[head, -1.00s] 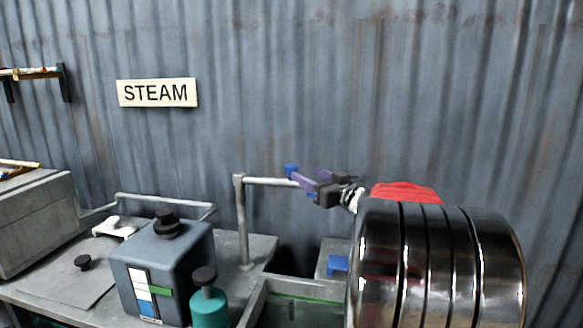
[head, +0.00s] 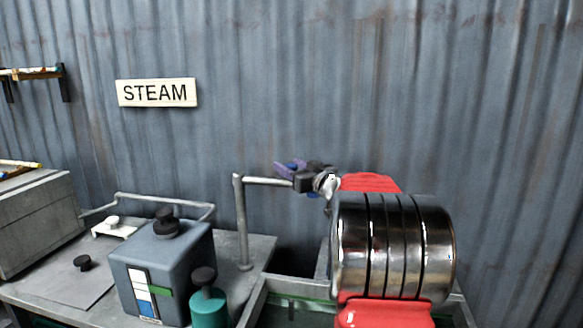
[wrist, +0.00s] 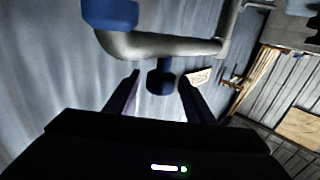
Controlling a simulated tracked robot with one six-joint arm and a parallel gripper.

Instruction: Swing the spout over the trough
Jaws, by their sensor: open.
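The spout (head: 263,181) is a grey pipe on an upright post, its arm reaching right. In the wrist view the spout pipe (wrist: 170,46) crosses above my fingers, with a blue end (wrist: 110,13) at upper left and a blue knob (wrist: 160,80) hanging below the pipe. My gripper (wrist: 160,82) is open, with the knob showing between its purple fingertips; I cannot tell if they touch it. In the head view my gripper (head: 283,170) overlaps the spout's outer end and hides it. The trough (head: 252,300) is a grey metal tank at lower centre, partly hidden by my arm.
A grey boiler box (head: 165,270) with a black knob and a teal cylinder (head: 208,306) stand left of the trough. A grey chest (head: 35,225) sits at far left. A corrugated wall (head: 300,80) with a STEAM sign (head: 157,92) closes the back.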

